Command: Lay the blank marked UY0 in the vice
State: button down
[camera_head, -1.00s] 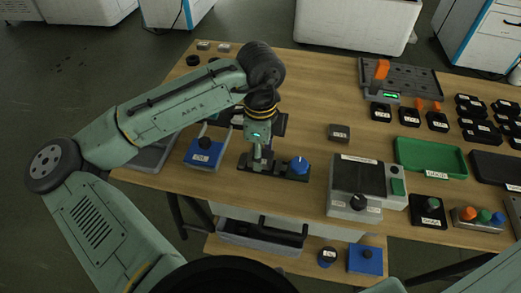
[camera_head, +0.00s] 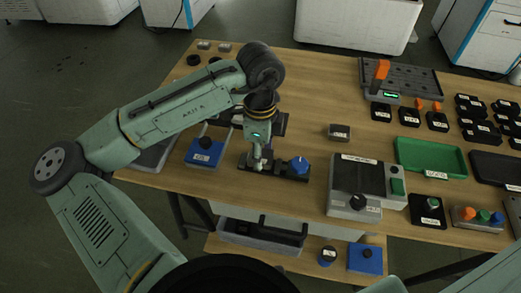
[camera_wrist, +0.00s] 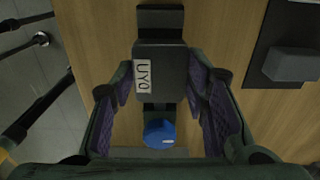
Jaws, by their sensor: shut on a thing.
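The blank marked UY0 (camera_wrist: 172,70) is a dark grey block with a white label, in the upper middle of the wrist view. My gripper (camera_wrist: 162,100) is shut on it, a finger on each side. In the head view my gripper (camera_head: 258,164) points down over the left part of the vice (camera_head: 275,172), a dark fixture with a blue knob (camera_head: 299,165). The knob also shows below the blank in the wrist view (camera_wrist: 159,132). The fingers largely hide the blank in the head view. I cannot tell whether it touches the vice bed.
A grey labelled block (camera_head: 339,132) lies right of the vice. A grey box with a dial (camera_head: 355,185) stands at right front, and a blue block (camera_head: 204,152) sits left of the vice. A green tray (camera_head: 430,158) and several black labelled pieces are farther right.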

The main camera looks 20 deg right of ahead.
jog(key=shift+f+b, duration=0.5)
jog(key=shift+f, duration=0.3)
dwell(0.9)
jog(key=c, duration=0.8)
grip_release()
jog(key=shift+c, duration=0.2)
jog(key=o, duration=0.4)
jog(key=shift+r, duration=0.1)
jog(key=shift+r+p, duration=2.05)
jog(key=shift+r, duration=1.4)
